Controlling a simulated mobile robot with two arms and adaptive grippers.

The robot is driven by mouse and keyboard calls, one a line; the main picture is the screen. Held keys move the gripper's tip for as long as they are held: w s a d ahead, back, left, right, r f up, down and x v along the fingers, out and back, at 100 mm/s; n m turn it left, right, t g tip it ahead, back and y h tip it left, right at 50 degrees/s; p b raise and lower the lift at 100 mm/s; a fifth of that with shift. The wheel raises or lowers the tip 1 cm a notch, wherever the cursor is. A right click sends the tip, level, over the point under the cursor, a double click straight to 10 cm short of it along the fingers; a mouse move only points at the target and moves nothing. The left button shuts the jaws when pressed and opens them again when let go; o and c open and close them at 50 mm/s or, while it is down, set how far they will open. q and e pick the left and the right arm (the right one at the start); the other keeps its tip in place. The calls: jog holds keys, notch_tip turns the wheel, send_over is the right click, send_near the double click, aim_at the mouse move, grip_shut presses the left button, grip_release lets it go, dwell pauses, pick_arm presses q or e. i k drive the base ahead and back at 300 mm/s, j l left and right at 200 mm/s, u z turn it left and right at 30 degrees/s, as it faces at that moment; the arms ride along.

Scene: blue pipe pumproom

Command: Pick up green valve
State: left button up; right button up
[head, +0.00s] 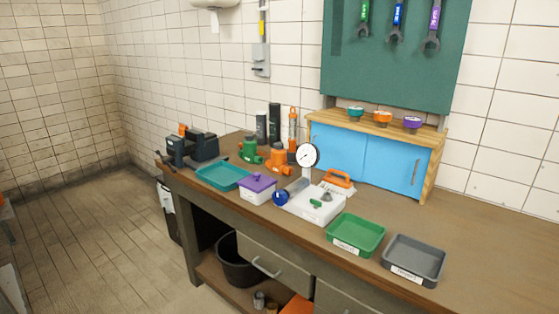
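A green fitting shaped like a valve body (250,150) stands at the back left of the workbench, beside a similar orange one (278,158). A much smaller green piece (315,203) lies on the white block (322,213) near the bench middle; it also has a valve-like shape. I cannot tell for sure which of the two is the green valve. Neither of my grippers shows in the head view.
On the wooden bench (470,225) are a teal tray (205,182), a purple-lidded box (257,198), a round gauge (307,155), a green tray (340,250) and a grey tray (429,283). A blue cabinet (395,165) stands behind. Floor (110,230) at left is clear.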

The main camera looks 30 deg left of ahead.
aim_at(253, 159)
jog(key=i+j, duration=0.15)
jog(key=j, duration=0.15)
jog(key=i+j, duration=0.15)
jog(key=j, duration=0.2)
jog(key=i+j, duration=0.15)
jog(key=j, duration=0.15)
jog(key=i+j, duration=0.15)
jog(key=j, duration=0.2)
